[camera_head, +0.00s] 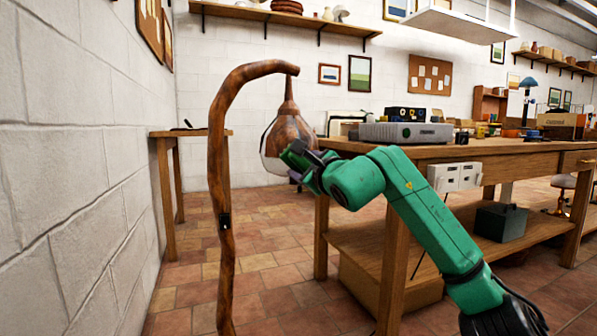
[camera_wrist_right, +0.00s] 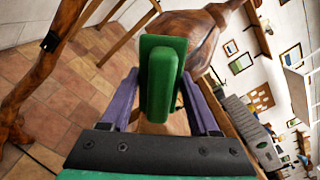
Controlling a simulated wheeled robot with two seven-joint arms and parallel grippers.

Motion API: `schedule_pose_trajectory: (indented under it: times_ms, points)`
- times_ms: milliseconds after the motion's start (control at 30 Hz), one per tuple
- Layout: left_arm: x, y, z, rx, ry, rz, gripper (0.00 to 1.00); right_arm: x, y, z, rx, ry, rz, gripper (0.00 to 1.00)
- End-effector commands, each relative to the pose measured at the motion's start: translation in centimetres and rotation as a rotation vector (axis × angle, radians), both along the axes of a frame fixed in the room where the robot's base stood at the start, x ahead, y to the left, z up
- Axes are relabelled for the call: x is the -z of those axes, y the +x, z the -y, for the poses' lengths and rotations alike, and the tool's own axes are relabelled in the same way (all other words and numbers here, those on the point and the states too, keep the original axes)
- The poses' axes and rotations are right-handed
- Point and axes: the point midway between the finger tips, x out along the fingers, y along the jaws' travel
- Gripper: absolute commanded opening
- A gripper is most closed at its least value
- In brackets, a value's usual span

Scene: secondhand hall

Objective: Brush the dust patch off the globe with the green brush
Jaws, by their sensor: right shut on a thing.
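The globe (camera_head: 287,128) hangs from the hooked top of a tall brown wooden post (camera_head: 221,180). It is brown and drop-shaped, with a pale area low on its left side. In the right wrist view the globe (camera_wrist_right: 205,35) is behind the brush. My right gripper (camera_head: 308,162) is at the globe's lower right side. Its purple fingers (camera_wrist_right: 160,105) are shut on the green brush (camera_wrist_right: 162,75), which also shows in the head view (camera_head: 293,153). I cannot tell whether the brush touches the globe. I cannot make out the dust patch. My left gripper is out of view.
A wooden workbench (camera_head: 470,150) with a grey device (camera_head: 405,132) stands to the right, behind my right arm. A small wooden table (camera_head: 165,134) stands behind the post. A white block wall (camera_head: 75,150) is close on the left. The tiled floor between wall and post is clear.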

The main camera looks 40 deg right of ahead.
Motion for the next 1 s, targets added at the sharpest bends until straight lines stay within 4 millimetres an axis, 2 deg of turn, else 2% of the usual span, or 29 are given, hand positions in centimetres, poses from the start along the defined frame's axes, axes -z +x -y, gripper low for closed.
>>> schedule_pose_trajectory:
  times_ms: [267, 567, 1000]
  points:
    - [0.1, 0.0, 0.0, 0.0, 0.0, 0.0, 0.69, -0.1, -0.2, -0.1, 0.0, 0.0, 0.002, 0.0]
    - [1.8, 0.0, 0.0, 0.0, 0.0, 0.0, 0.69, 0.0, -2.8, -1.0, 0.001, 0.0, 0.002, 0.0]
    - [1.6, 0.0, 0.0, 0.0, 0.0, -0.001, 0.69, -0.1, -2.8, -1.0, -0.001, 0.0, 0.002, 0.0]
